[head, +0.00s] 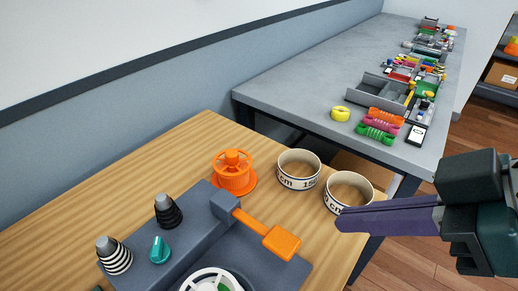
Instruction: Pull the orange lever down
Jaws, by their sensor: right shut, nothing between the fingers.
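The orange lever (269,234) sticks out to the lower right from a dark grey block on the control panel (199,215). Its broad paddle end is toward the right edge of the panel. My right gripper (342,220) comes in from the right with its long dark purple fingers together. It is shut and empty, to the right of the lever and apart from it in the picture. The fingers cover part of a white roll. My left gripper is not in view.
Two white tape-like rolls (298,171) and an orange spoked wheel (233,173) are behind the lever. The panel also bears a teal knob (160,250), two striped cones (167,211) and a white wheel (212,281). A grey table (300,90) with many small items stands behind.

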